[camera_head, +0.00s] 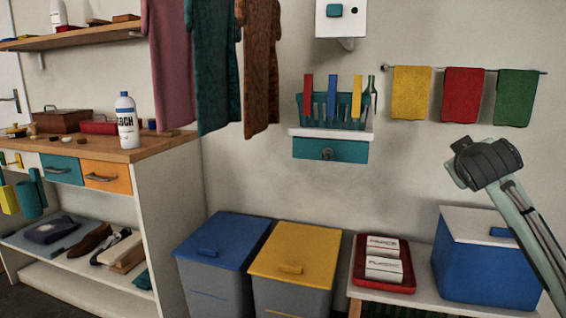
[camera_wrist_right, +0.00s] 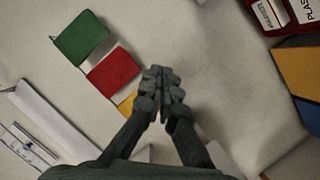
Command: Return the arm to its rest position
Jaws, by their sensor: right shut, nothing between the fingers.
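My right arm enters the head view from the right edge and rises in front of the wall, above a blue box with a white lid (camera_head: 487,275). My right gripper (camera_wrist_right: 161,88) shows in the right wrist view with its dark fingers together. Nothing is held between them. Beyond the fingers are the wall and the hanging green towel (camera_wrist_right: 81,38), red towel (camera_wrist_right: 113,69) and a partly hidden yellow towel. I cannot make out the right fingertips in the head view. My left arm and gripper are not in view.
A blue-lidded bin (camera_head: 222,240) and a yellow-lidded bin (camera_head: 292,252) stand by the wall. A red tray (camera_head: 383,284) with two white packs is on the low bench. A wooden-topped counter (camera_head: 150,149) stands left.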

